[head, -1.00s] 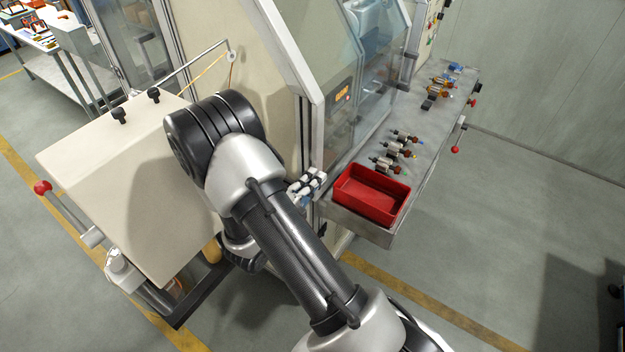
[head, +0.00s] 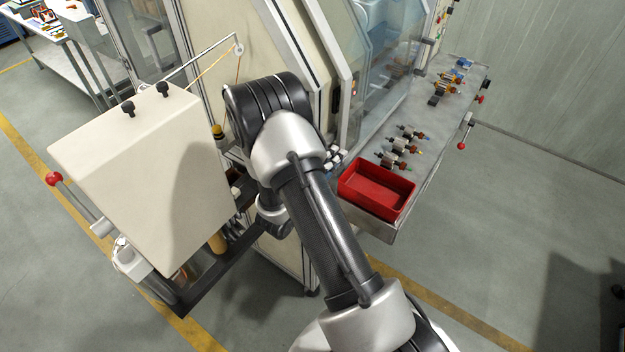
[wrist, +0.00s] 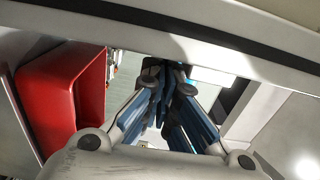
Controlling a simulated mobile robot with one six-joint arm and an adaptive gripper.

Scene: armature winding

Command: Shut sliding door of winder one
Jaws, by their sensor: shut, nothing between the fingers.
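The winder's sliding door shows as a pale-framed panel (head: 349,100) beside the glass front in the head view. My arm reaches across to it. My gripper (head: 335,158) is mostly hidden behind the arm, low at the door's frame and left of the red tray. In the wrist view my gripper (wrist: 168,75) is shut and empty, its blue-grey fingers close together. The fingertips are at a pale bar with a dark stripe (wrist: 200,55), which looks like the door's frame. I cannot tell if they touch it.
A red tray (head: 378,217) sits on the grey shelf (head: 425,135) with several small armatures behind it. A cream box with black knobs (head: 150,170) and a red-knobbed lever (head: 54,179) stand at left.

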